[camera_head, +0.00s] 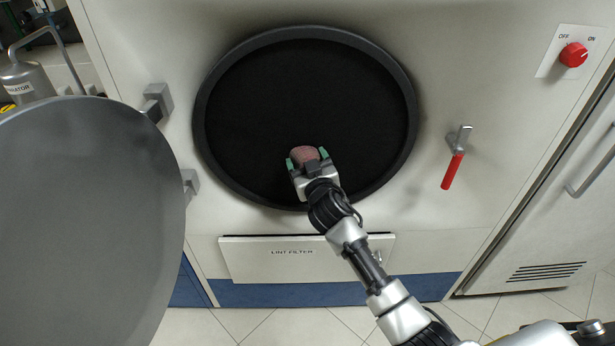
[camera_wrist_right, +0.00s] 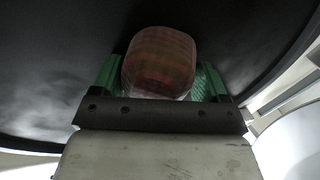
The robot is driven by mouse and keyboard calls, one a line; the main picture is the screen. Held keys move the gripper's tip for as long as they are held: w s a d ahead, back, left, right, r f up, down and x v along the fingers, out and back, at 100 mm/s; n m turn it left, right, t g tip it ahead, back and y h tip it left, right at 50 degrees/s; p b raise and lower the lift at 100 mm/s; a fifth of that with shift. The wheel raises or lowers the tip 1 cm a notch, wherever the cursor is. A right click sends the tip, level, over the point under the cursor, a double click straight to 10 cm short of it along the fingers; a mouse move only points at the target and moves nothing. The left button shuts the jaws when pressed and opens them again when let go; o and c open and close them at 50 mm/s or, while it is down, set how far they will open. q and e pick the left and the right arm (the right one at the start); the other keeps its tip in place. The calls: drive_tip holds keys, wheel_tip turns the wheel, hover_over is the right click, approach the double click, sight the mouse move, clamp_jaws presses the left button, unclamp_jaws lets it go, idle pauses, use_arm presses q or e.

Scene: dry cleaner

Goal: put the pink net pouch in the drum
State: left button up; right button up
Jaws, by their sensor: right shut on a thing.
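The pink net pouch (camera_head: 306,154) is a small rounded pink bundle at the lower middle of the dark drum opening. My right gripper (camera_head: 305,160) is shut on it, with green finger pads on either side. In the right wrist view the pouch (camera_wrist_right: 160,60) sits between the green fingers of the right gripper (camera_wrist_right: 160,85), with the black drum interior (camera_wrist_right: 60,70) behind it. The drum (camera_head: 300,90) is a round black opening with a dark grey rim. The gripper is in front of or inside the lower opening; exact depth is hard to tell. My left gripper is not in view.
The round grey door (camera_head: 80,220) stands swung open at the left, on hinges (camera_head: 157,101). A red-handled latch (camera_head: 453,168) sticks out right of the drum. A lint filter panel (camera_head: 300,258) lies below the opening. A red OFF/ON knob (camera_head: 573,55) is at the upper right.

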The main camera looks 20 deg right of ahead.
drive_tip(key=w+d+b, duration=0.4)
drive_tip(key=w+b, duration=0.4)
drive_tip(key=w, duration=0.6)
drive_tip(key=shift+f, duration=0.45)
drive_tip(key=shift+w, duration=0.1)
drive_tip(key=o, duration=1.1)
drive_tip(key=shift+f, duration=0.1)
drive_tip(key=s, duration=1.1)
drive_tip(key=shift+p, duration=0.3)
